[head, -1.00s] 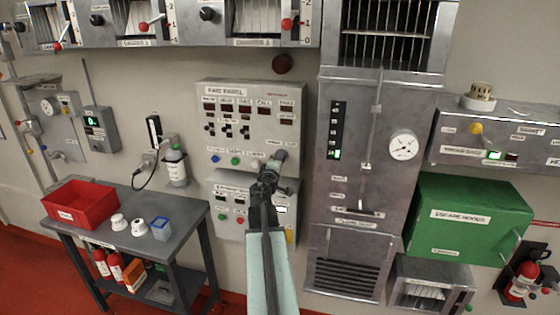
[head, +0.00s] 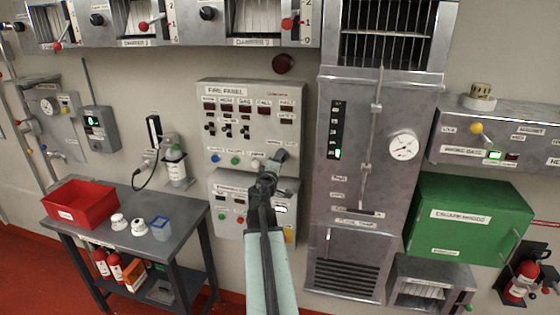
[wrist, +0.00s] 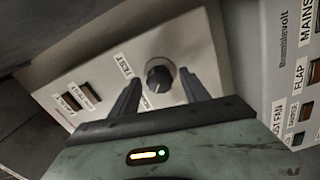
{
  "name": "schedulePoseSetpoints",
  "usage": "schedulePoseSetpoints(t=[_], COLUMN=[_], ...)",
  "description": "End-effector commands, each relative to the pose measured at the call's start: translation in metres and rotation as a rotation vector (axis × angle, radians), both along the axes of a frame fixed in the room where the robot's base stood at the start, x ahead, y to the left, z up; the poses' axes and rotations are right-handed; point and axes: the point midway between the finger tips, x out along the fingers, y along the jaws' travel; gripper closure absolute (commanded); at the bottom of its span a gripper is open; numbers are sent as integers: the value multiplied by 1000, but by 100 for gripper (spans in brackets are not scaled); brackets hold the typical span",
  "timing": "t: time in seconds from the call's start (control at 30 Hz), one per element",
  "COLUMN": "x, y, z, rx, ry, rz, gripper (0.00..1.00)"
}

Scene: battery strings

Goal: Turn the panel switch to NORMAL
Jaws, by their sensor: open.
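The panel switch, a round dark knob (wrist: 158,76), sits on a pale panel face in the wrist view, with a TEST label to its left. My gripper (wrist: 161,80) is open, with one finger on either side of the knob in this view. I cannot tell whether the fingers touch it. In the head view my gripper (head: 271,168) is at the lower right of the fire panel (head: 250,92), and my arm and gripper block much of that corner. The knob's setting and the NORMAL mark cannot be read.
A second grey box (head: 228,228) is mounted just below the fire panel. A tall grey cabinet (head: 335,240) stands close to its right. A grey table (head: 185,230) with a red bin (head: 80,208) is at left, and a green box (head: 470,200) at right.

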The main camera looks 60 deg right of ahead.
Motion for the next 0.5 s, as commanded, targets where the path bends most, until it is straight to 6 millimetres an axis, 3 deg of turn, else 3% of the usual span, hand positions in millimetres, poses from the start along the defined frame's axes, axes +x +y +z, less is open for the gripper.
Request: schedulePoseSetpoints(t=[0.3,0.5], x=[-19,-19], y=[59,62], z=[0,0], rx=[0,0], ry=[0,0], rz=[2,1], gripper=[46,46])
